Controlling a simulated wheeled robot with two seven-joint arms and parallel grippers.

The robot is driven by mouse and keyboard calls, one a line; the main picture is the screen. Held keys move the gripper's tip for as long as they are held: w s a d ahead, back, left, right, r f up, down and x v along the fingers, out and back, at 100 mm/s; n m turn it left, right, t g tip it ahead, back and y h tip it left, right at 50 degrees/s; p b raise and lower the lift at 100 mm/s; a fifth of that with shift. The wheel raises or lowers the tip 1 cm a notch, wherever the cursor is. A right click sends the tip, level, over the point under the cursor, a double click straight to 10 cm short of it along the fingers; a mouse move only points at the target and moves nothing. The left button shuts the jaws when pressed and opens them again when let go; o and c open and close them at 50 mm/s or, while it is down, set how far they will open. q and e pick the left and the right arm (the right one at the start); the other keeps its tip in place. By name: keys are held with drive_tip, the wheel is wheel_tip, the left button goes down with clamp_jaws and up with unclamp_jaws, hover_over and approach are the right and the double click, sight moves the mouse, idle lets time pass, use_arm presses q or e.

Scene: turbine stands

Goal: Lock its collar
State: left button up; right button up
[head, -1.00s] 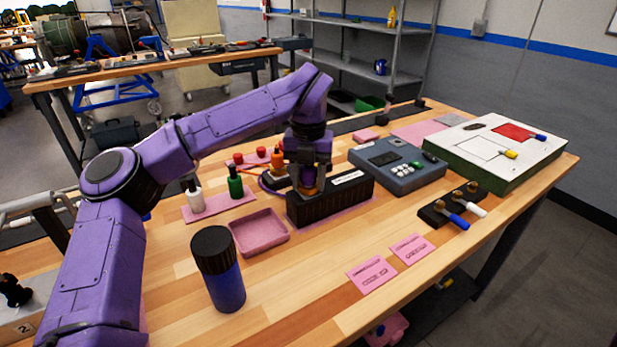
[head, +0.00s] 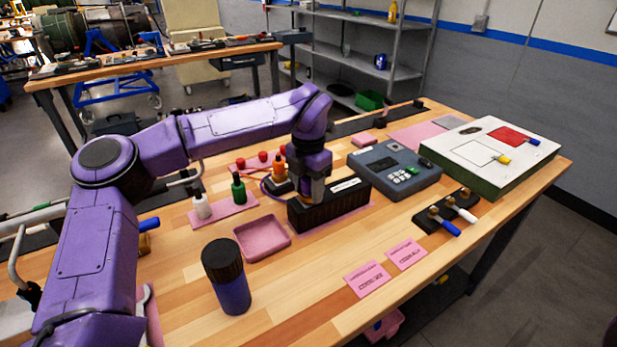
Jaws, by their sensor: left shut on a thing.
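My left gripper (head: 312,195) points down at the top of a black ribbed block (head: 338,212) with a white label. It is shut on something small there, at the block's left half. The fingers and wrist hide most of what they hold, so I cannot make out the collar or whether it is locked. A thin purple cable (head: 266,188) curves near the gripper's left side, beside an orange-topped piece (head: 278,168) on a dark base. My right gripper is not in view.
A pink tray (head: 262,238) and a dark-capped blue cylinder (head: 226,278) stand in front. White (head: 202,207) and green (head: 238,188) bottles are left of the block. A grey keypad unit (head: 395,168) stands to its right.

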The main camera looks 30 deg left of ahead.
use_arm(q)
drive_tip(key=m+p, duration=0.6)
drive_tip(key=shift+r+m, duration=0.3)
drive_tip(key=shift+r, duration=0.05)
drive_tip(key=m+p, duration=0.3)
drive_tip(key=shift+f+p, duration=0.15)
drive_tip(key=shift+p, duration=0.15)
drive_tip(key=shift+f+m+p, duration=0.1)
drive_tip(key=shift+m+p, duration=0.25)
drive_tip(key=shift+m, duration=0.25)
drive_tip(key=o, duration=1.1)
